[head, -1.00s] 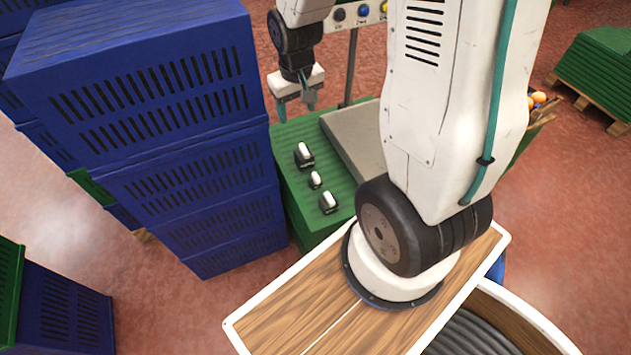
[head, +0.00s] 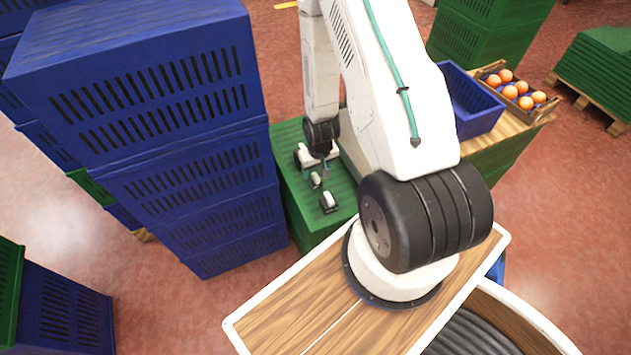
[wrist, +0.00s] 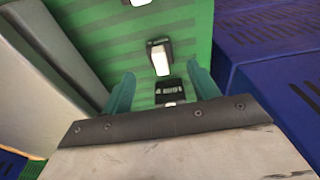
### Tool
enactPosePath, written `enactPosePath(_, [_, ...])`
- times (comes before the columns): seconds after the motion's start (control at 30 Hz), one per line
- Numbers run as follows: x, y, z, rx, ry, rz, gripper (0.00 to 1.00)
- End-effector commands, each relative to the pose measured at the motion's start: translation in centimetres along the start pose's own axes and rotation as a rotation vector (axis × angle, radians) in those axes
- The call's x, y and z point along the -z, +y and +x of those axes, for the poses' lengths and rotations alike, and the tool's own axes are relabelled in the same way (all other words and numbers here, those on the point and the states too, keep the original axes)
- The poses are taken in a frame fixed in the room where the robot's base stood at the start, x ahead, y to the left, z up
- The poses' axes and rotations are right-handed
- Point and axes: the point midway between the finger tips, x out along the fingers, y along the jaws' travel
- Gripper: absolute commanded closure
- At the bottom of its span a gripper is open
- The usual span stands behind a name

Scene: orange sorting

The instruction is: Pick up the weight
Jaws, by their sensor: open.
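Three small black-and-white weights stand in a row on a green ribbed crate top (head: 290,200). In the head view the nearest weight (head: 328,202) is clear, the middle weight (head: 315,180) is just below my gripper (head: 322,168), and the far weight (head: 298,156) is partly covered by it. In the wrist view my gripper (wrist: 161,72) is open, with its teal fingers apart. One weight (wrist: 169,90) shows low between the fingers, partly hidden by the gripper body. Another weight (wrist: 159,58) lies just beyond, and a third (wrist: 140,2) is cut off at the top edge.
A tall stack of blue crates (head: 150,90) stands close left of the green crate. An empty blue crate (head: 472,105) and a box of oranges (head: 515,90) sit at the right.

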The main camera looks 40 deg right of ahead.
Motion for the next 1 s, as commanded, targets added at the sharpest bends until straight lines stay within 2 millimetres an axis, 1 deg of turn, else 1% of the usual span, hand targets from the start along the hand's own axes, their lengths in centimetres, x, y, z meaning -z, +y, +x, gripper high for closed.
enactPosePath(0.2, [-0.1, -0.1, 3.0, 0.000, -0.003, 0.000, 0.40])
enactPosePath(0.33, [0.0, -0.1, 4.5, 0.000, -0.002, 0.001, 0.40])
enactPosePath(0.43, [0.0, -0.1, 5.0, 0.000, -0.002, 0.001, 0.40])
enactPosePath(0.67, [0.0, -0.1, 5.1, 0.000, -0.001, 0.001, 0.40])
enactPosePath(0.7, [0.0, -0.1, 5.1, 0.000, -0.001, 0.001, 0.51])
enactPosePath(0.77, [0.0, -0.1, 5.1, 0.000, -0.001, 0.001, 0.68])
enactPosePath(0.8, [0.0, -0.1, 5.1, 0.000, -0.001, 0.001, 0.79])
enactPosePath(0.87, [0.0, -0.1, 5.1, 0.000, -0.001, 0.001, 0.94])
enactPosePath(1.0, [0.0, -0.1, 5.0, 0.000, -0.001, 0.001, 0.94])
